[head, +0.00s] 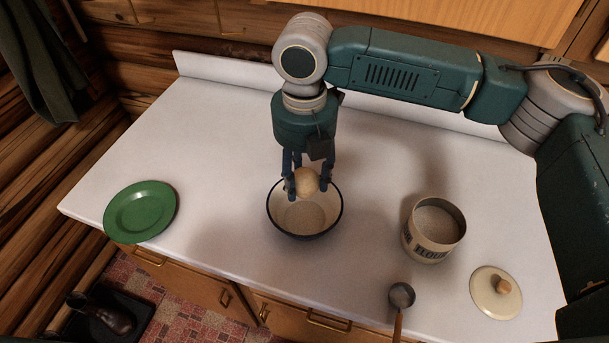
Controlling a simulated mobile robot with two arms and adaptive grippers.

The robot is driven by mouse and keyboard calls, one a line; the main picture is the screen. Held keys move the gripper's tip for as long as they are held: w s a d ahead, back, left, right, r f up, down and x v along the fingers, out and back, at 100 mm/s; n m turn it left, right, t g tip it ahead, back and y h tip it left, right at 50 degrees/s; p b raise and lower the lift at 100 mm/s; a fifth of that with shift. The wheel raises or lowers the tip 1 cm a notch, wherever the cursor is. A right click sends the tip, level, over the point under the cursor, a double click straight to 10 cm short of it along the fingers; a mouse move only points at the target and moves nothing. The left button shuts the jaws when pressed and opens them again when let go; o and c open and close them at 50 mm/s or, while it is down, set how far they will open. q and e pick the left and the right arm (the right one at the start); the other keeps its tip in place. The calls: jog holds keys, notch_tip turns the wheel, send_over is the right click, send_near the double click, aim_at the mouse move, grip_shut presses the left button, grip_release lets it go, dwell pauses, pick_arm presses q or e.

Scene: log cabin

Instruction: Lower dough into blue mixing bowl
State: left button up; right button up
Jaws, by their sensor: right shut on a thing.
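A round beige ball of dough (309,180) is held between the fingers of my right gripper (307,192). The gripper points down, shut on the dough, at the far side of the mixing bowl (332,217). The bowl has a dark blue rim and a pale inside, with something light beige at its bottom. The dough overlaps the bowl's far rim in the picture; I cannot tell its exact height above the bottom. The fingers partly hide the dough and the far rim. My left gripper is not in view.
A green plate (141,212) lies at the counter's left edge. An open flour canister (432,247) stands right of the bowl. A scoop (401,296) and a round knobbed lid (496,294) lie near the front right. The white counter (215,150) is clear around the bowl.

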dwell(0.4)
jog(key=b, duration=0.1)
send_over(304, 218)
jog(key=shift+f, duration=3.4)
jog(key=shift+f+b, duration=0.85)
jog(key=shift+f, duration=1.7)
jog(key=o, duration=1.3)
jog(key=shift+o, duration=0.2)
notch_tip(304, 218, up, 12)
jog(key=shift+r, duration=0.1)
